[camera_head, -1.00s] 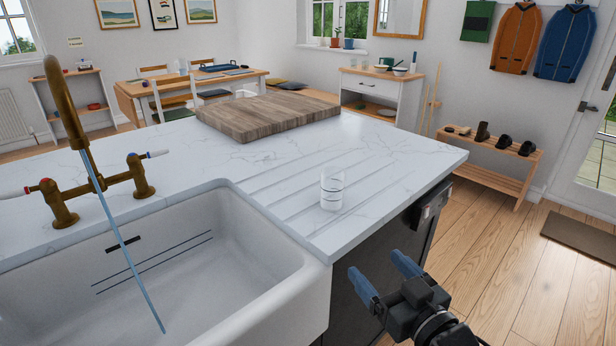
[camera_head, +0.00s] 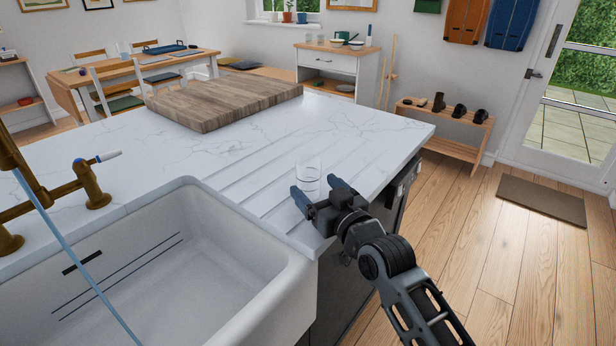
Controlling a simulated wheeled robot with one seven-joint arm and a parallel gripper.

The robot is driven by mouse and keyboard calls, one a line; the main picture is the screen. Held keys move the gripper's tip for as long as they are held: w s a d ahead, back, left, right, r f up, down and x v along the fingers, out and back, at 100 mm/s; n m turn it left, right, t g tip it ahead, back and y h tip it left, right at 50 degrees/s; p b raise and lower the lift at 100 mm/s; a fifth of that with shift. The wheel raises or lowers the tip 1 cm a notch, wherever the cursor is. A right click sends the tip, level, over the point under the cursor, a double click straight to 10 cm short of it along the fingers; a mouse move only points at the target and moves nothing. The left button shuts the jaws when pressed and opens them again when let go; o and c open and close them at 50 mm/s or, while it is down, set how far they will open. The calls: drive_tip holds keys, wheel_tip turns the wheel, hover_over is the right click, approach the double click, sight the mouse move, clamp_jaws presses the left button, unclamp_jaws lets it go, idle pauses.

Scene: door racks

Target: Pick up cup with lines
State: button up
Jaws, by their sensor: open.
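The cup with lines (camera_head: 308,174) is a clear glass with thin dark lines around it. It stands upright on the grooved part of the white marble counter (camera_head: 240,150), near the counter's front right edge. My gripper (camera_head: 316,192) has blue fingertips and is open. It is in front of the cup in the picture, and its fingers overlap the cup's lower part. I cannot tell whether the fingers touch the cup or how far around it they reach. The lower front of the cup is partly hidden.
A white sink (camera_head: 180,270) lies left of my gripper, with a brass tap (camera_head: 75,190) running water. A thick wooden board (camera_head: 225,98) lies behind on the counter. Wooden floor (camera_head: 450,220) is open to the right, with a shoe bench (camera_head: 440,130) and a doormat (camera_head: 541,201).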

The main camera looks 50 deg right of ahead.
drive_tip(key=shift+x, duration=0.85)
drive_tip(key=c, duration=1.2)
drive_tip(key=shift+c, duration=0.2)
